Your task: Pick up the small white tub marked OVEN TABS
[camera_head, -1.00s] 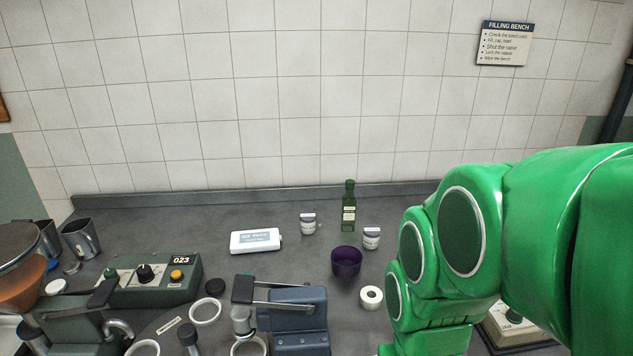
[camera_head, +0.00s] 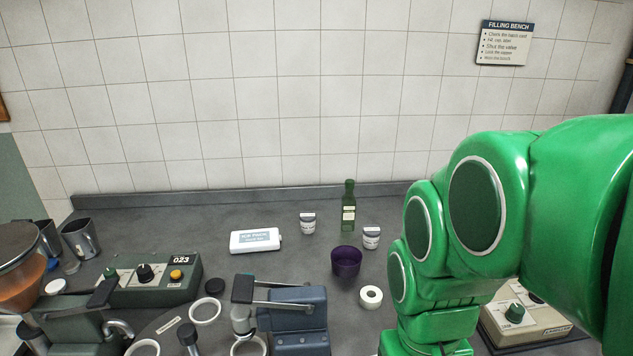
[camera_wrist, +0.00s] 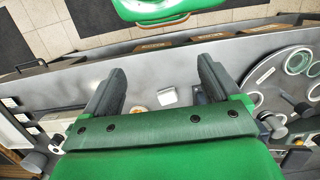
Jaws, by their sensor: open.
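Two small white tubs stand on the bench in the head view: one (camera_head: 308,224) left of a green bottle, the other (camera_head: 371,238) right of it. Both have dark bands; their labels are too small to read, so I cannot tell which is marked OVEN TABS. My gripper (camera_wrist: 160,68) is open and empty in the wrist view, its two fingers wide apart over the bench. A small white object (camera_wrist: 167,97) shows between the fingers, too small to identify. The gripper is out of the head view; only my green arm shows there, at right.
The green bottle (camera_head: 349,208) stands between the tubs, a purple cup (camera_head: 345,263) in front. A tape roll (camera_head: 371,297) and a white bottle lying flat (camera_head: 255,241) are nearby. A blue-grey clamp device (camera_head: 296,311) stands at front. The bench behind the tubs is clear.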

